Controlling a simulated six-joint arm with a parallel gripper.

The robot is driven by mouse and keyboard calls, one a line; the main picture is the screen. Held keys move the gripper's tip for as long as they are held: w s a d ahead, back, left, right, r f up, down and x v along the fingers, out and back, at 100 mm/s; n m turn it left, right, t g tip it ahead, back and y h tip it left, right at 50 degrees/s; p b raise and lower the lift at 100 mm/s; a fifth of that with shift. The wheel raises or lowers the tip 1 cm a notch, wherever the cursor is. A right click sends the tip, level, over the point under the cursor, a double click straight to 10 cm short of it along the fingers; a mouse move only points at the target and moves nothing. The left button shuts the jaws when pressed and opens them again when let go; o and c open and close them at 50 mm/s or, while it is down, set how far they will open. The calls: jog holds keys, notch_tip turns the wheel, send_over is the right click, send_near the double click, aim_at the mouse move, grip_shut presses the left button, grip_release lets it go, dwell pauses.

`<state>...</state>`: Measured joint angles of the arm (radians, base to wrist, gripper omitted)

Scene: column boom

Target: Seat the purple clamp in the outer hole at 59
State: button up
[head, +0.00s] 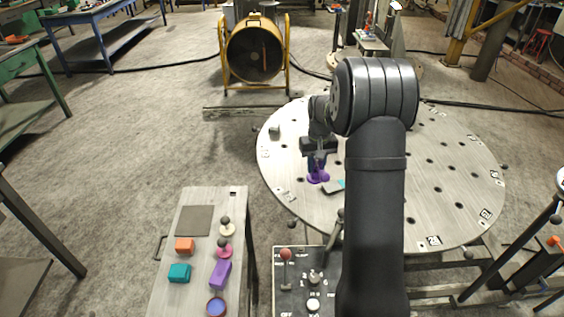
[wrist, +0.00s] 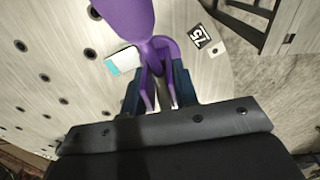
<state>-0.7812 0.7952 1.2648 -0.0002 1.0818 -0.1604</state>
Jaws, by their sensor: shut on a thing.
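The purple clamp (head: 318,177) is in my gripper (head: 319,155), over the left part of the round holed table (head: 285,200). In the wrist view the clamp (wrist: 125,18) fills the top middle, and its forked part sits between the fingers of my gripper (wrist: 160,88). My gripper is shut on it. I cannot tell whether the clamp touches the table top. A black number label (wrist: 200,38) lies near the table's edge, turned, and I cannot read it surely. My arm hides the middle of the table in the head view. I cannot pick out the hole at 59.
A grey and teal piece (head: 334,188) lies on the table beside the clamp. A small grey-green block (head: 274,130) stands near the left rim. A bench (head: 185,300) at front left holds coloured blocks and knobs. A lever panel (head: 283,285) stands at the front.

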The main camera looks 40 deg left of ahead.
jog(key=w+d+n, duration=0.1)
jog(key=w+d, duration=0.4)
jog(key=d, duration=0.7)
notch_tip(320, 180, down, 6)
jog(key=shift+f, duration=0.8)
dwell(0.4)
jog(key=shift+f, duration=0.35)
jog(key=shift+f, duration=0.35)
jog(key=shift+f, duration=0.75)
jog(key=shift+f, duration=0.2)
jog(key=o, duration=0.7)
